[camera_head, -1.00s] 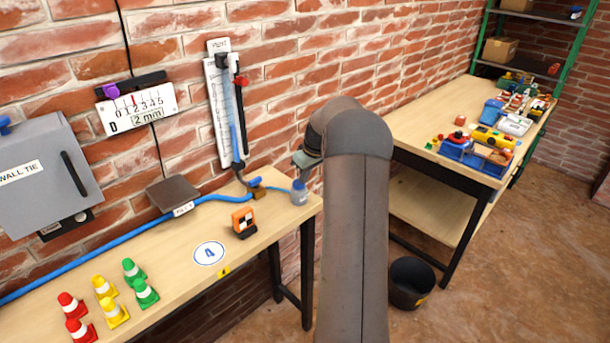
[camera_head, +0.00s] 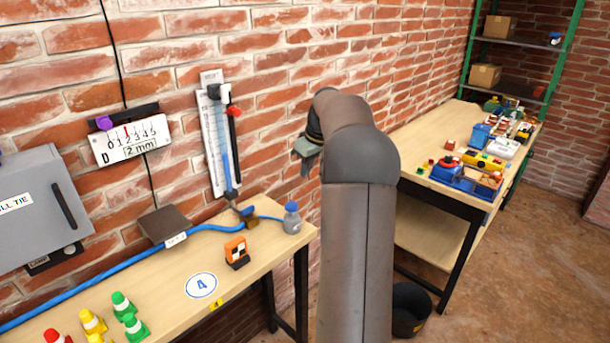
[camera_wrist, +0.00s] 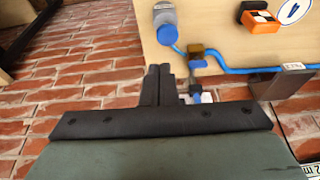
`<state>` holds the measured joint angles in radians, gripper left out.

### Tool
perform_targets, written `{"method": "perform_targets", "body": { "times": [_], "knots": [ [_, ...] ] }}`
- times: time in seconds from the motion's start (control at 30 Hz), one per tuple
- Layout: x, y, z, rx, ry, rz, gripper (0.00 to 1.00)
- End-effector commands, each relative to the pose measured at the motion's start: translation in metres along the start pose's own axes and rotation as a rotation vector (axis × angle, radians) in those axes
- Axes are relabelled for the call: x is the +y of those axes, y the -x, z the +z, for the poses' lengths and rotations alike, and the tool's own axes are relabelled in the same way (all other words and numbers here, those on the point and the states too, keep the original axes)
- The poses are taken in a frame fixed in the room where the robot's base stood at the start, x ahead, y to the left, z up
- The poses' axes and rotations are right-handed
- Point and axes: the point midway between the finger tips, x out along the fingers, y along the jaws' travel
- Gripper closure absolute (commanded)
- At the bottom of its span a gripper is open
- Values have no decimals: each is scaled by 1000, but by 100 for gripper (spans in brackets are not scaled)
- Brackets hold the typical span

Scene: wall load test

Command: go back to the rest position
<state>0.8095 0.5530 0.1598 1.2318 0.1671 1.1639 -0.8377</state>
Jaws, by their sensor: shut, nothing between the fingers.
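My gripper (camera_wrist: 160,85) is shut and empty in the wrist view, with its two dark fingers together. Behind the fingers in that view are the brick wall (camera_wrist: 70,100) and the light wooden bench (camera_wrist: 215,25). In the head view my arm rises in front of the wall between the two benches. The wrist end of my gripper (camera_head: 306,152) shows there as a grey-green part, apart from the wall gauge and above the near bench; the fingertips are hard to make out.
The near bench (camera_head: 165,300) holds a blue-capped bottle (camera_head: 292,218), an orange block (camera_head: 236,252), a blue hose (camera_head: 100,262) and several cones (camera_head: 122,305). A gauge board (camera_head: 211,140) hangs above. The far bench (camera_head: 420,140) holds several items. A black bucket (camera_head: 410,308) stands on the floor.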

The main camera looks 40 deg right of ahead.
Motion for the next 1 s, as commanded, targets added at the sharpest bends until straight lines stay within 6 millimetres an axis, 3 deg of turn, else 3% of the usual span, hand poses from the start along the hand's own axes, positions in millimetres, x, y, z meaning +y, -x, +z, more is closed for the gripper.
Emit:
{"method": "perform_targets", "body": {
  "times": [0.77,0.87,0.97,1.0],
  "knots": [
    [0,0,0,0,0,0,100],
    [-13,0,-2,-8,3,-2,100],
    [-54,3,-6,-34,4,-7,100],
    [-78,4,-5,-49,3,-9,100]
  ]
}}
